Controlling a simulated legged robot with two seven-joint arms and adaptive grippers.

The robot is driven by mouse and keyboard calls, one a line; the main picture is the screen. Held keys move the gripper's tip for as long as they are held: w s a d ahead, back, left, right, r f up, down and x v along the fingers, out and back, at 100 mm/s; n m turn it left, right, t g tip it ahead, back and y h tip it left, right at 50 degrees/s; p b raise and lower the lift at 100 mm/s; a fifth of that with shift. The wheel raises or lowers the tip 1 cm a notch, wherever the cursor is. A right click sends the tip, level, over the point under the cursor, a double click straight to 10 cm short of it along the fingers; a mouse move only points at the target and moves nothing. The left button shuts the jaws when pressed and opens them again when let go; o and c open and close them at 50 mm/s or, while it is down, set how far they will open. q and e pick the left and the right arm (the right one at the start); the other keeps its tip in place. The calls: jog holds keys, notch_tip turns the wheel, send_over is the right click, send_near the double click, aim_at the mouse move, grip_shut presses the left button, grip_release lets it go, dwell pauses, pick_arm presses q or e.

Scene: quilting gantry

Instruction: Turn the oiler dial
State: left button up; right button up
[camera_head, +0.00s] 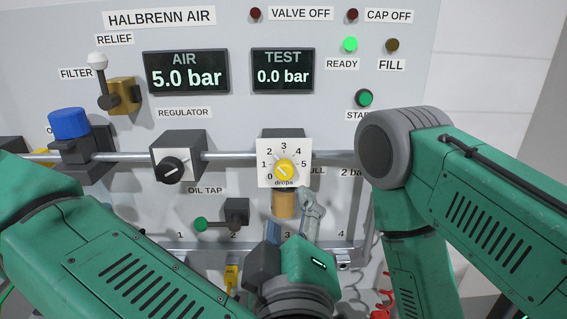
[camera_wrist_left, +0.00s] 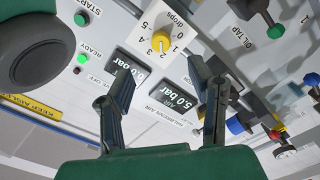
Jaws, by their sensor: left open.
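The oiler dial is a yellow knob (camera_head: 285,171) on a square white plate (camera_head: 262,181) numbered 1 to 5 and marked "drops". A dark line on the knob slants toward the upper left, near 1 to 2. An amber cup (camera_head: 285,204) hangs below the plate. My left gripper (camera_head: 289,213) is just below the dial in the head view, fingers upward, apart from the knob. In the left wrist view the open gripper (camera_wrist_left: 161,70) has nothing between its fingers, and the knob (camera_wrist_left: 163,33) lies beyond the fingertips. My right gripper is not visible.
The regulator knob (camera_head: 169,169) and oil tap (camera_head: 202,224) are left of the dial. A horizontal pipe (camera_head: 225,156) crosses the panel. My right arm's elbow (camera_head: 385,147) stands close on the right, near the start button (camera_head: 364,97). Displays read air 5.0 bar (camera_head: 186,73) and test 0.0 bar (camera_head: 283,71).

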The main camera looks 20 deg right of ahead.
aim_at(286, 175)
pick_arm(q)
jog(key=p+x, duration=0.2)
jog(key=x, duration=0.9)
jog(key=shift+w, duration=0.4)
jog(key=shift+f, duration=0.1)
grip_shut()
